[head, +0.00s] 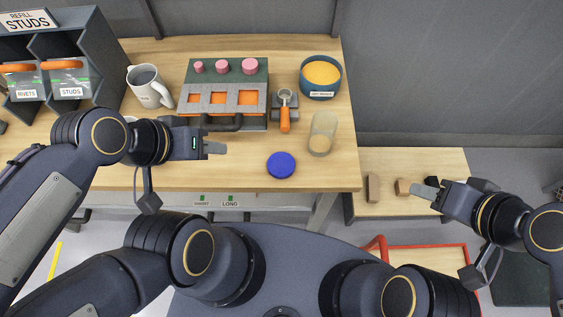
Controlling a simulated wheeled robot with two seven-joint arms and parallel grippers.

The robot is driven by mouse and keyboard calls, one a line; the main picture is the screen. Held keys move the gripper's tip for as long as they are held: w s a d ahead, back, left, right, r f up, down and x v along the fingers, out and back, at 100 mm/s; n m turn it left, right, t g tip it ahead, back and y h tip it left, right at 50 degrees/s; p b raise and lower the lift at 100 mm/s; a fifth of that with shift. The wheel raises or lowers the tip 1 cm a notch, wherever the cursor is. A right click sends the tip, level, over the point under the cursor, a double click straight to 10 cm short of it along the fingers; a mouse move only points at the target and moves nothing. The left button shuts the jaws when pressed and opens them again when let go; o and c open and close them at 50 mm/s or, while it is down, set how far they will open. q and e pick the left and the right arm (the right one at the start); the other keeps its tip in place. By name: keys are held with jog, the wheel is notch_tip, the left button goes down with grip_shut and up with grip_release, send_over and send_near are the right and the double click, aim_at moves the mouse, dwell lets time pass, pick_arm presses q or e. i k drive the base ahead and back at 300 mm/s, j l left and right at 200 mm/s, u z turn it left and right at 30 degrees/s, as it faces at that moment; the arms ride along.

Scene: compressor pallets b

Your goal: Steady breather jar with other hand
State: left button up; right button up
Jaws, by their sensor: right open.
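A clear jar (322,133) with some tan content at its bottom stands on the wooden bench near its right edge. I take it to be the breather jar. A round blue lid or disc (281,165) lies on the bench to its lower left, apart from it. My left gripper (216,147) is over the bench, left of the blue disc and well away from the jar. Its fingers are seen edge-on, so its opening cannot be told. My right gripper (424,191) is open, right of and below the jar, over a lower wooden surface.
A grey-green block with orange windows and pink knobs (226,90) stands at the back. Near it are a white mug (148,88), an orange-handled tool (285,112) and a blue tub (320,78). Small blocks (373,188) lie on the lower surface (413,162). Bins (62,45) stand at the left.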

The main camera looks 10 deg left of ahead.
aim_at(325, 122)
jog(key=k, duration=0.65)
jog(key=z, duration=1.8)
jog(key=k+j, duration=0.2)
jog(key=j, duration=0.2)
jog(key=k+j, duration=0.15)
jog(key=j, duration=0.25)
jog(key=k+j, duration=0.2)
jog(key=j, duration=0.2)
